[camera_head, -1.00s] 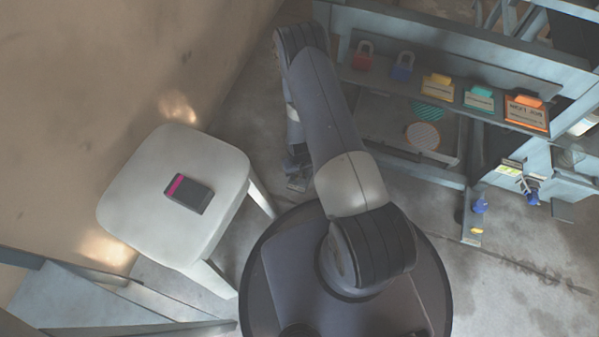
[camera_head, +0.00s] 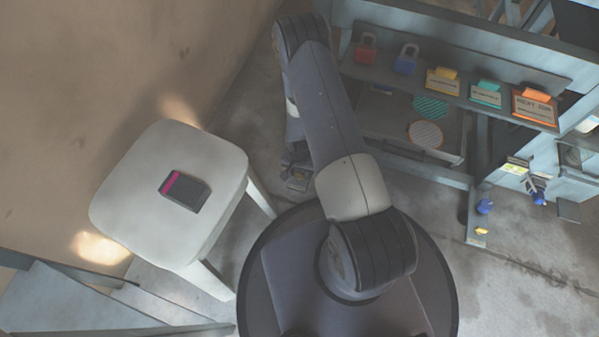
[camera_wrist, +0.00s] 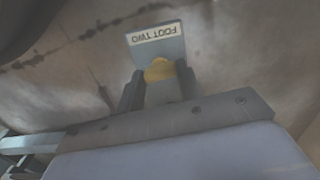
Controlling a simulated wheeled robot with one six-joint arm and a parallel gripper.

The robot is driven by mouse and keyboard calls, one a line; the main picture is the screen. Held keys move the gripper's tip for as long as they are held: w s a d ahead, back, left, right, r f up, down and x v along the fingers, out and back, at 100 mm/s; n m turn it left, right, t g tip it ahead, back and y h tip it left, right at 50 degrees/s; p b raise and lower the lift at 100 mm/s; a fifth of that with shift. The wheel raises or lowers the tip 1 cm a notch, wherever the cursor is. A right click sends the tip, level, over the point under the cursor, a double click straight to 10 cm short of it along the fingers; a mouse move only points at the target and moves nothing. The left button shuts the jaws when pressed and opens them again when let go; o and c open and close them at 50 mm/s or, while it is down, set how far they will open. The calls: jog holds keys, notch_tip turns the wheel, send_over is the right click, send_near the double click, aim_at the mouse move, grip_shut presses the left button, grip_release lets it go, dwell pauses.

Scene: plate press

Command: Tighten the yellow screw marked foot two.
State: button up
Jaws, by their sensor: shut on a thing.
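The yellow screw (camera_wrist: 160,70) is in the middle of the wrist view, beside an upright plate with the label FOOT TWO (camera_wrist: 154,36), which reads upside down. My gripper (camera_wrist: 160,85) is shut on the yellow screw, with one dark finger on each side of it. The lower part of the screw is hard to make out. In the head view my gripper (camera_head: 297,180) is low by the floor, left of the press frame, partly hidden by my arm. The held screw is too small to tell there.
A white stool (camera_head: 125,215) with a dark and pink device (camera_head: 185,190) stands at left. The press frame (camera_head: 420,175) is at right, with padlocks and tags on a ledge (camera_head: 455,70). Another yellow screw (camera_head: 481,231) is at its right foot. Bare floor lies between.

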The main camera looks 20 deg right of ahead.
aim_at(300, 174)
jog(key=shift+m, duration=0.5)
jog(key=o, duration=1)
notch_tip(300, 174, up, 11)
jog(key=p, duration=0.4)
jog(key=shift+f, duration=0.1)
notch_tip(300, 174, down, 11)
jog(key=b, duration=0.4)
jog(key=shift+f, duration=0.1)
jog(key=shift+r, duration=0.2)
